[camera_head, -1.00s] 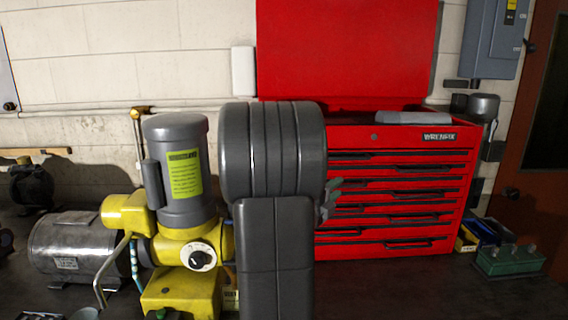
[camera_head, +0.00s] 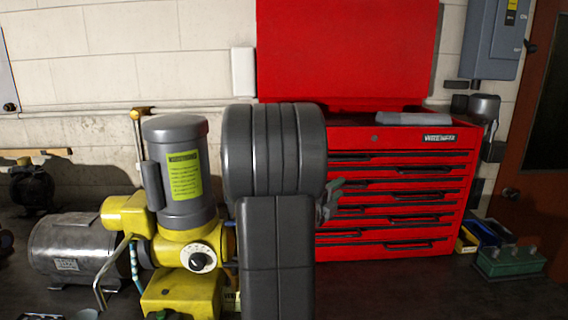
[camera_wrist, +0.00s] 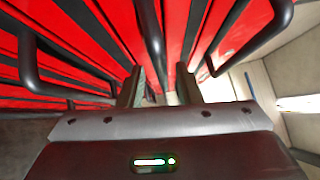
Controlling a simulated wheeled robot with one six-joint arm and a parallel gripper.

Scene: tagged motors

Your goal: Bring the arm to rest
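My arm stands upright in the middle of the head view, its dark grey links in front of the workbench. My gripper (camera_wrist: 160,88) shows in the wrist view with its two fingers apart and nothing seen between them. It faces the red tool chest (camera_head: 400,198), whose drawers and dark handles fill much of the wrist view (camera_wrist: 100,40). In the head view only a small part of the gripper shows at the right edge of my arm; the rest is hidden. I cannot tell whether the fingers touch the chest.
A yellow and grey motor pump (camera_head: 183,170) stands close left of my arm. A silver motor (camera_head: 75,250) lies further left. A green tray (camera_head: 508,262) and small bins (camera_head: 485,232) sit right of the chest. The dark bench top (camera_head: 420,290) is clear in front of the chest.

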